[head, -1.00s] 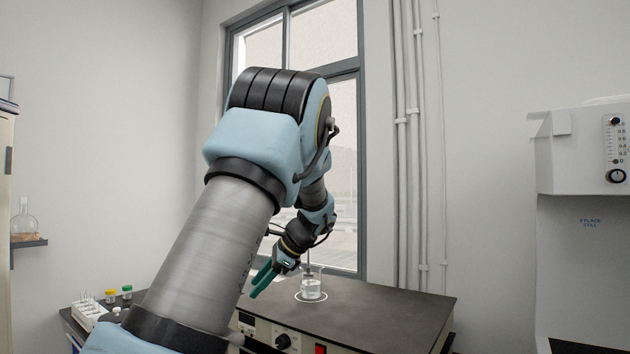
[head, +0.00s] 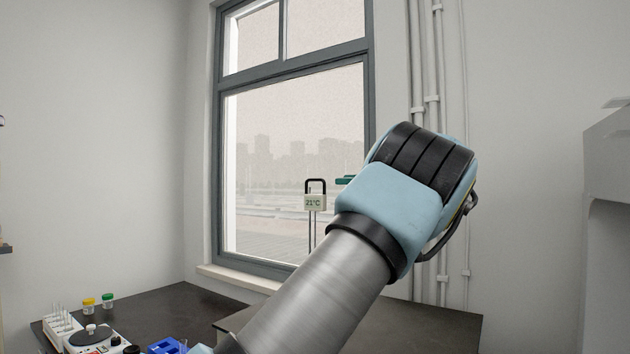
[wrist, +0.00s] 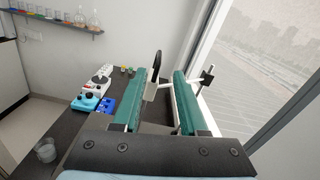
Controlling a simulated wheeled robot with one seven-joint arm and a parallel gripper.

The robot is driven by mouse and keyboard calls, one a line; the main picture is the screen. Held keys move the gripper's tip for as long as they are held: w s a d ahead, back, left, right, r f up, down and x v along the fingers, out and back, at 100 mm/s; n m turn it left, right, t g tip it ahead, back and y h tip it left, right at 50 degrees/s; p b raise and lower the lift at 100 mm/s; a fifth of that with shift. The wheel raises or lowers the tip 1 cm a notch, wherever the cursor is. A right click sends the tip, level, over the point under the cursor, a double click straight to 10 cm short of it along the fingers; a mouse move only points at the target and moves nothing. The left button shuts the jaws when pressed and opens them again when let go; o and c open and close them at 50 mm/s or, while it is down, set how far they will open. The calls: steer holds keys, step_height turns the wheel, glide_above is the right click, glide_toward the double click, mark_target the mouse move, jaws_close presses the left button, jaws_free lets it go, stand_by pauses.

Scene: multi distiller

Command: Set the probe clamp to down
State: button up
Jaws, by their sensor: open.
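The probe clamp appears in the head view as a small pale box (head: 315,202) reading 21°C, with a black loop handle (head: 315,184) on top and a thin rod below. My gripper's teal fingertip (head: 345,180) shows just right of the handle; my arm hides the rest of the gripper. In the wrist view my gripper (wrist: 163,74) is open. The black handle (wrist: 156,65) and pale box (wrist: 151,90) appear between its two teal fingers, near the left one. I cannot tell whether they touch.
A glass beaker (wrist: 46,150) shows at lower left in the wrist view. A black knob piece (wrist: 207,76) on a rod stands right of the fingers. A tube rack (head: 62,332), small jars and blue holders sit on the left bench. The window is close behind.

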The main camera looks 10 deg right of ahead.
mark_target(318, 180)
steer(key=p+x, duration=0.2)
steer(key=x, duration=0.6)
steer(key=shift+w+a+r+p, duration=0.1)
steer(key=shift+w+a+p, duration=0.15)
steer(key=shift+a+p, duration=0.1)
steer(key=shift+w+a, duration=0.4)
steer(key=shift+w, duration=0.05)
steer(key=shift+c, duration=0.3)
jaws_close()
